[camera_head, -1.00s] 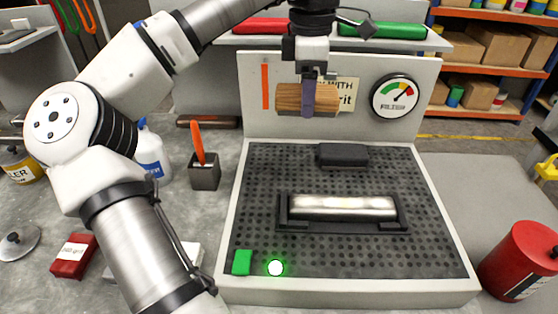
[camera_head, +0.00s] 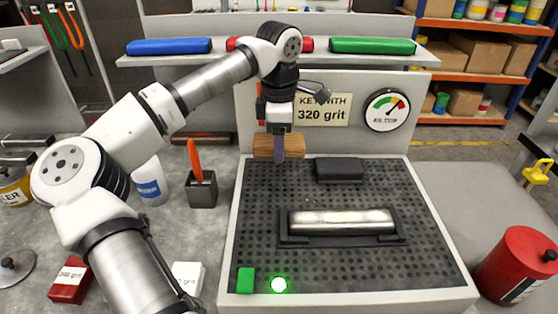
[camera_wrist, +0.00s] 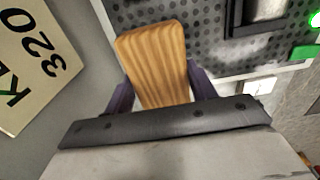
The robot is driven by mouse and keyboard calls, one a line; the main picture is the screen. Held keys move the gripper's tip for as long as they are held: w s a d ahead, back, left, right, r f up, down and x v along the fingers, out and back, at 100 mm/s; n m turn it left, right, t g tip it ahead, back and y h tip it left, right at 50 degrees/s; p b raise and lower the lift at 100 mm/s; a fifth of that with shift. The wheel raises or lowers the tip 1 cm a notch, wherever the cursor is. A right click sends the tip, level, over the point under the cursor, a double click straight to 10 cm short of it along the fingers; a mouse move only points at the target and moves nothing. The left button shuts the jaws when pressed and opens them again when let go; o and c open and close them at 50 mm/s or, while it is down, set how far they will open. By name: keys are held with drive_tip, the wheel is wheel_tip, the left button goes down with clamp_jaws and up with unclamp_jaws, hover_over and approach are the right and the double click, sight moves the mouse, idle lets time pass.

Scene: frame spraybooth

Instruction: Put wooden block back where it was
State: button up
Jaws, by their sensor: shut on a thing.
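The wooden block (camera_head: 264,147) is held in my gripper (camera_head: 280,148), above the back left part of the perforated grey booth surface. In the wrist view the block (camera_wrist: 156,58) sits between the two purple fingers of my gripper (camera_wrist: 160,85), which are shut on its sides. The block's underside and its exact height above the surface are hard to tell.
A dark block (camera_head: 339,170) lies right of my gripper. A metal bar sits in a black holder (camera_head: 398,240) in the middle. A green button (camera_head: 245,280) and a glowing lamp (camera_head: 279,285) are at the front left. The shelf (camera_head: 440,58) holds coloured rolls. A red can (camera_head: 520,262) stands right.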

sight(279, 175)
drive_tip(key=shift+f+p, duration=0.55)
drive_tip(key=shift+f, duration=2.8)
drive_tip(key=shift+f, duration=0.2)
drive_tip(key=o, duration=1)
drive_tip(key=shift+c, duration=0.2)
drive_tip(key=shift+r, duration=0.1)
wheel_tip(279, 175, up, 12)
drive_tip(key=shift+r+b, duration=0.15)
drive_tip(key=shift+b, duration=0.85)
